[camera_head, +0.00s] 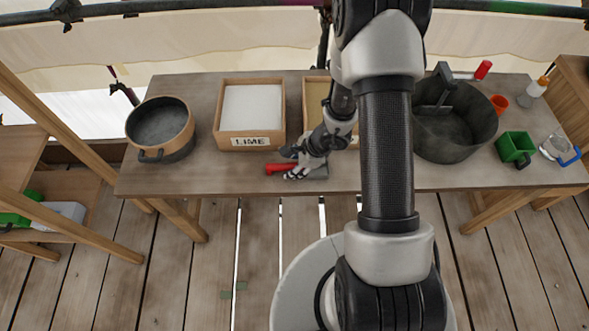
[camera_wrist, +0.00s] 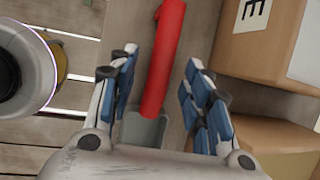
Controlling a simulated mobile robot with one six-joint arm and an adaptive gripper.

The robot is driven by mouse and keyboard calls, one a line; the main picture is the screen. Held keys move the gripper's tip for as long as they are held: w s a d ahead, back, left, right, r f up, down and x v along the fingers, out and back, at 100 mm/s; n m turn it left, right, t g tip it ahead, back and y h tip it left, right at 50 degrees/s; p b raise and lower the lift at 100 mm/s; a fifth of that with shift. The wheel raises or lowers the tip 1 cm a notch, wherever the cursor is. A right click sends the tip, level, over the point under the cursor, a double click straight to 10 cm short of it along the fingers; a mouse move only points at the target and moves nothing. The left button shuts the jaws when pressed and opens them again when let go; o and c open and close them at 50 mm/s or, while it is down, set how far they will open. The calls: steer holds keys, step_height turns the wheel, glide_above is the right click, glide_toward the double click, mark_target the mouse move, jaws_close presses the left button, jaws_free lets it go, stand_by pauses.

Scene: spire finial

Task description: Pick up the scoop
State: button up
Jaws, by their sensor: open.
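The scoop lies on the table near its front edge. Its red handle (camera_head: 275,168) points left and its grey head (camera_head: 318,172) lies to the right, partly covered by my gripper. My gripper (camera_head: 290,164) is open, with its fingers on either side of the scoop. In the wrist view the red handle (camera_wrist: 165,50) runs between the two open fingers (camera_wrist: 161,68), with a gap visible on each side. The grey head (camera_wrist: 143,131) shows below it, close to the palm.
A wooden box labelled LIME (camera_head: 250,138) stands just behind and left of the scoop; another box (camera_head: 316,95) stands partly behind my arm. A round pot (camera_head: 160,125) is at left. A large dark bucket (camera_head: 455,130) and green container (camera_head: 515,147) are at right.

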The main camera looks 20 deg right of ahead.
steer(key=shift+w+a+f, duration=0.1)
steer(key=shift+a+f, duration=0.05)
steer(key=shift+f, duration=0.35)
steer(key=shift+c, duration=0.6)
jaws_close()
